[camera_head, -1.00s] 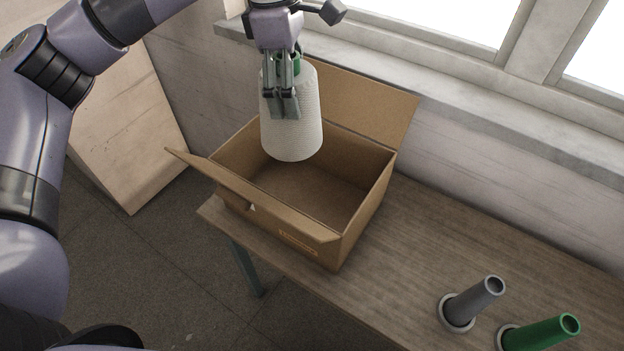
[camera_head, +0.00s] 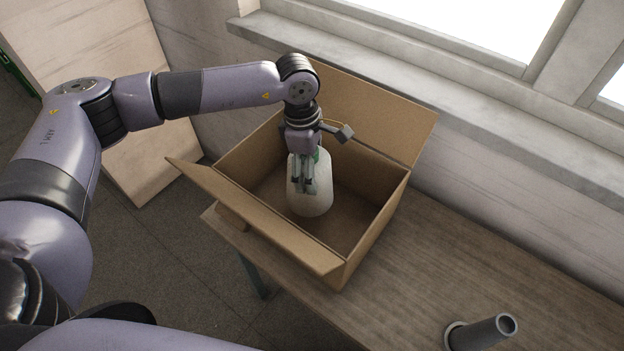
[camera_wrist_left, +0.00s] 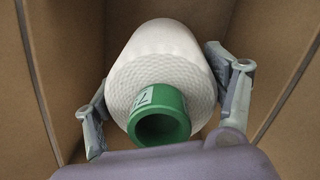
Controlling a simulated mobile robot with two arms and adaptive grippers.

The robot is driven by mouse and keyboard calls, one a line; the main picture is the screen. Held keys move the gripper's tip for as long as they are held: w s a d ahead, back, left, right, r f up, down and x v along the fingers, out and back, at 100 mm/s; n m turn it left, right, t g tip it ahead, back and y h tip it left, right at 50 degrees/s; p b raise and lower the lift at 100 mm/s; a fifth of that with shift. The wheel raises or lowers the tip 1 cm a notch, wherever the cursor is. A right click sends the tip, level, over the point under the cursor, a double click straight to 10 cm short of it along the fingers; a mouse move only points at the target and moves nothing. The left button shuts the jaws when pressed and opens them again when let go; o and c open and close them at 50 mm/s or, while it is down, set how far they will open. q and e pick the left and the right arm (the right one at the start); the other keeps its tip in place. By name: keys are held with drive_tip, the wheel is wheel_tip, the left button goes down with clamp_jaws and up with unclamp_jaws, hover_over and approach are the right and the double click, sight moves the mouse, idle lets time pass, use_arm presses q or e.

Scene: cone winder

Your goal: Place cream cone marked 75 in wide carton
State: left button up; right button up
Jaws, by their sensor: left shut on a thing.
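The cream cone (camera_head: 313,205) is a pale yarn cone on a green tube, upright inside the open wide carton (camera_head: 372,240). Whether its base touches the carton floor cannot be told. My left gripper (camera_head: 305,183) is shut on the cone from above, near its top. In the left wrist view, the cone (camera_wrist_left: 165,60) sits between the two fingers, with its green tube (camera_wrist_left: 160,118) facing the camera. A dark marking shows on the tube, but I cannot read it surely. Brown carton walls rise on both sides. My right gripper is not in view.
The carton stands on a wooden bench (camera_head: 445,265) with its flaps spread outward. A grey tube on a holder (camera_head: 482,333) stands at the lower right. A window sill (camera_head: 400,85) and wall run behind. The bench between carton and grey tube is clear.

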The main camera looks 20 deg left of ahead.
sight(304, 205)
use_arm(q)
wheel_tip(304, 205, down, 2)
drive_tip(key=shift+f, duration=0.2)
wheel_tip(304, 205, down, 3)
drive_tip(key=shift+f+p, duration=0.2)
drive_tip(key=shift+p, duration=0.4)
drive_tip(key=shift+f, duration=0.25)
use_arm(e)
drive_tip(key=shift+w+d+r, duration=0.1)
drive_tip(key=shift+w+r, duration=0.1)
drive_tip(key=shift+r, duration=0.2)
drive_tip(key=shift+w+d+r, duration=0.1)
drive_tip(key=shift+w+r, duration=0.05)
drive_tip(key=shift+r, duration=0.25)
use_arm(q)
drive_tip(key=shift+f, duration=0.15)
drive_tip(key=o, duration=1.3)
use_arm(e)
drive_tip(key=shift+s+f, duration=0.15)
